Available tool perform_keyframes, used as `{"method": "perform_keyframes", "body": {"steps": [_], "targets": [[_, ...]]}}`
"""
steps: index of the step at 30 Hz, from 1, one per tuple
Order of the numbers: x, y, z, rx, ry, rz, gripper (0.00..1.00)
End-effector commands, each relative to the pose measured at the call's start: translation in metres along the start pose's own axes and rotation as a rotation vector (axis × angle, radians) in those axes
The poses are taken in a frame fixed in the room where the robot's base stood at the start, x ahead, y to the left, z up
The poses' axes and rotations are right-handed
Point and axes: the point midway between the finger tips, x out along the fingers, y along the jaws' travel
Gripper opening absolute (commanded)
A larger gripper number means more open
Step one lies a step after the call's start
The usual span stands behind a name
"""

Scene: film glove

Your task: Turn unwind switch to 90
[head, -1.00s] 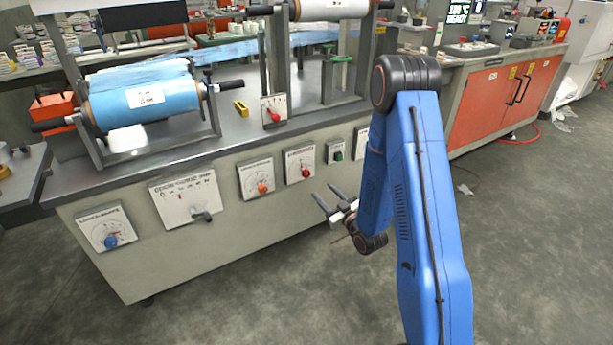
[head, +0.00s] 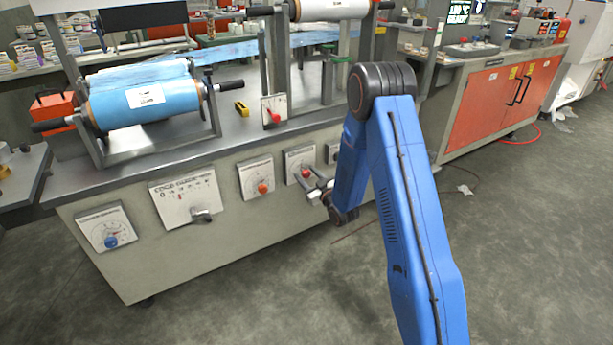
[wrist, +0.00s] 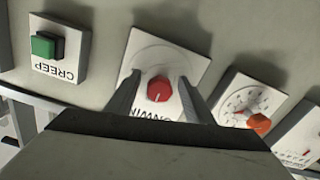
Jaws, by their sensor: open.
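The unwind switch is a red knob (wrist: 159,89) on a white plate (wrist: 177,57) whose partly covered lettering reads upside down in the wrist view. In the head view the red knob (head: 305,172) sits on the machine's front panel. My gripper (wrist: 155,88) is open, with its two fingers on either side of the red knob in the wrist view. In the head view my gripper (head: 312,186) is at the lower right of that plate. I cannot tell whether the fingers touch the knob. The angle marks on the dial are too small to read.
A dial with an orange knob (wrist: 259,123) is close beside the unwind plate. A green button (wrist: 46,45) labelled CREEP is on its other side. A lever plate (head: 187,196) and a blue-knob dial (head: 111,241) are further left. The floor (head: 260,290) before the panel is clear.

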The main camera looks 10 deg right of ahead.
Motion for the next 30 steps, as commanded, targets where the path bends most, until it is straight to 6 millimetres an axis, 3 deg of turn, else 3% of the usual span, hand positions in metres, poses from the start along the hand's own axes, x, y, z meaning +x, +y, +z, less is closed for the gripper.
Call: {"method": "perform_keyframes", "body": {"steps": [8, 13, 23, 30], "targets": [[0.0008, 0.0000, 0.0000, 0.000, 0.000, 0.000, 0.45], [0.0007, 0.0000, -0.0001, 0.000, 0.000, 0.000, 0.06], [0.0007, -0.0003, -0.0002, 0.032, 0.001, -0.001, 0.07], [0.0008, -0.0008, -0.0004, 0.161, 0.001, 0.000, 0.07]]}}
